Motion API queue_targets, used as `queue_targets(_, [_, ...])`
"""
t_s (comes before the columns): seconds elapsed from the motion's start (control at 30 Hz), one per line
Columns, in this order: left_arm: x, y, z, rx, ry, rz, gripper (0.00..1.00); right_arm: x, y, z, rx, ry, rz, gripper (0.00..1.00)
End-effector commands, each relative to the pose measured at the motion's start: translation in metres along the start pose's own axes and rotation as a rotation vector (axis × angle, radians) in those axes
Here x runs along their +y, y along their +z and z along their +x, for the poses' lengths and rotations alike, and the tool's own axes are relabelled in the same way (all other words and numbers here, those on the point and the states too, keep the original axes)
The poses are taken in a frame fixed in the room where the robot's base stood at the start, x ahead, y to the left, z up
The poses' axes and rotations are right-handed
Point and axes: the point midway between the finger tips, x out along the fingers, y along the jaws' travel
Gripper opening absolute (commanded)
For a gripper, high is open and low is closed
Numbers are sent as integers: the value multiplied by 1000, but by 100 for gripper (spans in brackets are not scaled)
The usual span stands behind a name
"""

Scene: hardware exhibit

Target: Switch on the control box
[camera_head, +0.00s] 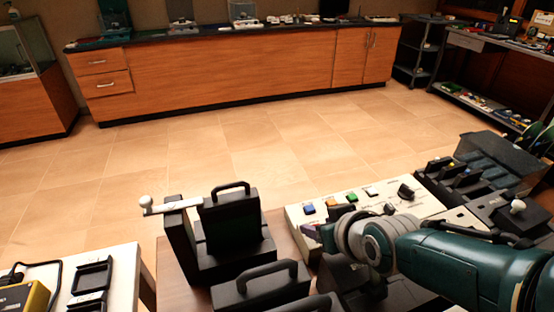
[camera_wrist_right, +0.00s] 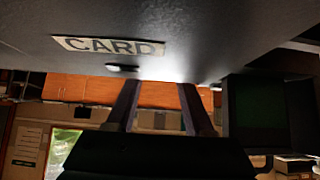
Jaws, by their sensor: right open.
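A white control box (camera_head: 430,205) with blue, orange, green and white buttons and a black knob stands at the table's right. I take it for the control box; whether it is on cannot be told. My right arm comes in from the right and covers its front part. My right gripper (camera_head: 322,238) is at its front left edge, mostly hidden by the wrist. In the right wrist view its two fingers (camera_wrist_right: 158,92) are apart with nothing between them. A dark surface marked "CARD" (camera_wrist_right: 110,46) fills the top of that view, close to the fingers. My left gripper is out of view.
A black device with a white lever (camera_head: 175,205) and a handled black case (camera_head: 262,285) stand left of the control box. Dark modules (camera_head: 495,165) crowd its right side. A white table (camera_head: 125,270) is at front left. The tiled floor (camera_head: 240,150) beyond is clear.

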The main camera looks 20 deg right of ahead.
Motion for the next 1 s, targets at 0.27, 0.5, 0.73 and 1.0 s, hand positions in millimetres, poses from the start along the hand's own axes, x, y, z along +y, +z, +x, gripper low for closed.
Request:
queue_targets(0.27, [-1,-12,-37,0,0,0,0,0,-5,-33,-3,0,0,52])
queue_targets(0.5, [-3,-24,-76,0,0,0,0,0,-5,-75,-1,0,0,52])
queue_targets(0.73, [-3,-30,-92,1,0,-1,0,0,-2,-97,-1,0,0,52])
queue_targets(1.0, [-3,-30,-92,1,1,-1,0,0,0,-99,0,0,0,52])
